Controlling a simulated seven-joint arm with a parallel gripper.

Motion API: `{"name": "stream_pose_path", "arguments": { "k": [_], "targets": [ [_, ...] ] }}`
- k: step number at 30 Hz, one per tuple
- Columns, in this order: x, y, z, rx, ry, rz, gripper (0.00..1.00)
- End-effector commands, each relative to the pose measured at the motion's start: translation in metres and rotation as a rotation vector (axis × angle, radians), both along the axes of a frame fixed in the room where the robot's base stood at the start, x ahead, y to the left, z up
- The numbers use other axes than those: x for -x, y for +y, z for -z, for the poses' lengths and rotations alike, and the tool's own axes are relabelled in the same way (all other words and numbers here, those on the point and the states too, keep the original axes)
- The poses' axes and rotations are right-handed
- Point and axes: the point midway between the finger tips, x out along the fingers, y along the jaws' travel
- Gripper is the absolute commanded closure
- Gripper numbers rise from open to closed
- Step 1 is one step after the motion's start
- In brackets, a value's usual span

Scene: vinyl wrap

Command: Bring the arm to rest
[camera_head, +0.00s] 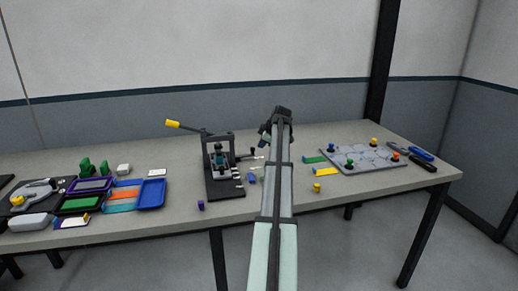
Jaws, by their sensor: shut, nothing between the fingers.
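My arm (278,200) reaches up from the bottom edge, over the front of the grey table (225,225). My gripper (265,138) is at its far end, above the table and right of the black press. It looks small and dark and is mostly hidden by the wrist. The fingers are shut with nothing visible between them. I cannot tell its exact height above the table.
The black press (222,180) with a yellow-tipped lever (173,123) stands left of my arm. A grey plate (362,160) with coloured knobs lies right. Blue-handled (421,153) and black (423,165) tools lie farther right. Trays (151,194) fill the left.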

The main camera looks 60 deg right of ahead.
Motion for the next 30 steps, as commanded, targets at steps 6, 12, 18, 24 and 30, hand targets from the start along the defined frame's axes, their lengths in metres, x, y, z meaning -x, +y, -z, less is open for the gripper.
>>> {"name": "stream_pose_path", "arguments": {
  "k": [6,12,18,24,30],
  "targets": [
    [0.006,0.002,-0.009,0.000,0.000,0.000,1.00],
    [0.006,0.002,-0.009,0.000,0.000,0.000,1.00],
    [0.006,0.002,-0.009,0.000,0.000,0.000,1.00],
    [0.005,0.003,-0.009,0.000,0.002,-0.001,1.00],
    [-0.024,0.030,-0.002,-0.006,0.032,-0.008,1.00]
  ]
}}
